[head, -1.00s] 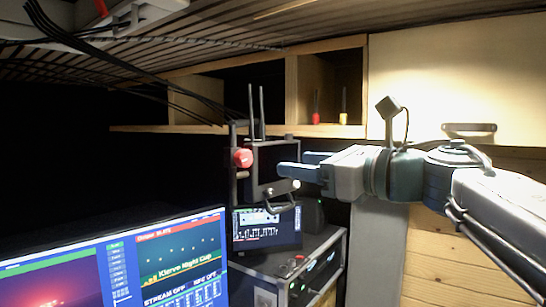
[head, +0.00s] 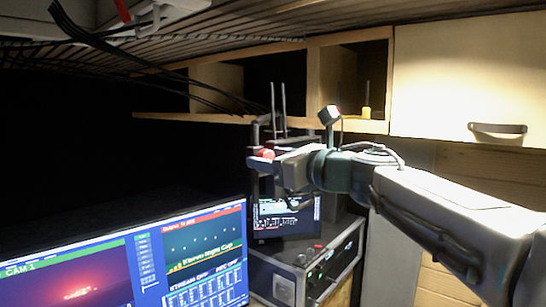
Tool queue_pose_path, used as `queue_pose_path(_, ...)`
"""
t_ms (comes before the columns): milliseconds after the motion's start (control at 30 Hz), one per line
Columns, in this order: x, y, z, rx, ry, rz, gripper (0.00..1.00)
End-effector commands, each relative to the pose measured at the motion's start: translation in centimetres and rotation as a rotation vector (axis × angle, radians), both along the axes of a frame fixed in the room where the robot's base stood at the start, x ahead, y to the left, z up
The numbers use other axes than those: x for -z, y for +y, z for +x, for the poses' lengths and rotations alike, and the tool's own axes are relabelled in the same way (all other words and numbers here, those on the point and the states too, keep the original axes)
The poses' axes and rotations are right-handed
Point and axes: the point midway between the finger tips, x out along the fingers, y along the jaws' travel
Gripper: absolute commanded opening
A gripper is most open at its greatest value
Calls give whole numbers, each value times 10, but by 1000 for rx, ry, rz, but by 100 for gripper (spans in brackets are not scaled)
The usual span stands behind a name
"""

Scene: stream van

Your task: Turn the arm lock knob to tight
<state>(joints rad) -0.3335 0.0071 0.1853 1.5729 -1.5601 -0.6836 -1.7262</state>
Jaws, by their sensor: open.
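The red arm lock knob (head: 266,153) sits on a dark upright post at mid-picture, below the wooden shelf. Only its upper part shows; the rest is hidden behind my gripper's fingers. My gripper (head: 258,164) reaches in from the right and its fingers overlap the knob in the picture. It is open. I cannot tell whether the fingers are around the knob, touching it, or just in front of it. The knob's turn position cannot be read.
A monitor (head: 195,260) fills the lower left. A smaller screen (head: 287,217) and a rack case (head: 300,265) stand below my gripper. Two dark antennas (head: 284,100) rise behind the knob. A wooden shelf (head: 235,119) and a pale cabinet door (head: 460,75) are above.

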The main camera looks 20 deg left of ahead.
Motion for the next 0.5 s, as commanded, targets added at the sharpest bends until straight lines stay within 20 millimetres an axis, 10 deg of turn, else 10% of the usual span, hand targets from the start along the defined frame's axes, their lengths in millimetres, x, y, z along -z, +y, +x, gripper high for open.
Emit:
queue_pose_path(67, 0, 0, 0, 0, 0, 0, 54)
queue_pose_path(233, 0, 0, 0, 0, 0, 0, 9)
queue_pose_path(500, 0, -1, 0, 0, 14, 5, 9)
